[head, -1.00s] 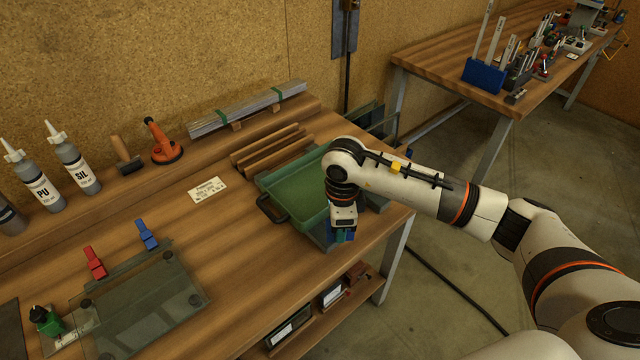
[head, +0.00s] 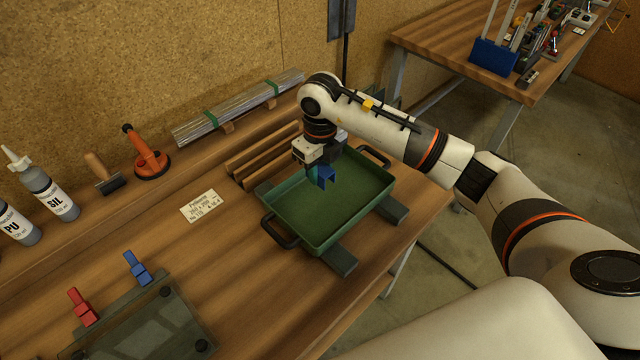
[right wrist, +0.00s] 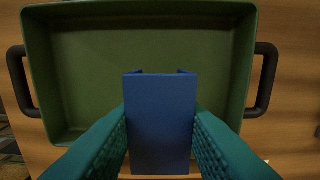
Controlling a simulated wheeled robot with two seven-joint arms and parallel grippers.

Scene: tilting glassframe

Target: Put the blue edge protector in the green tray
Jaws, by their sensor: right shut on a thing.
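The blue edge protector (head: 325,177) is a small channel-shaped piece. My right gripper (head: 316,172) is shut on it and holds it over the green tray (head: 328,243). In the right wrist view the blue edge protector (right wrist: 161,122) sits between the two teal fingers (right wrist: 161,140). The green tray (right wrist: 38,75) lies below it there, with a black handle at each side and a bare floor. The protector appears above the tray floor; the exact height is hard to tell. My left gripper is not in view.
The tray rests on dark bars (head: 338,262) near the bench's right end. Wooden strips (head: 262,155) lie behind it, beside a paper label (head: 200,206). Red (head: 82,307) and blue (head: 138,268) clamps stand by a glass pane (head: 140,330) at front left.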

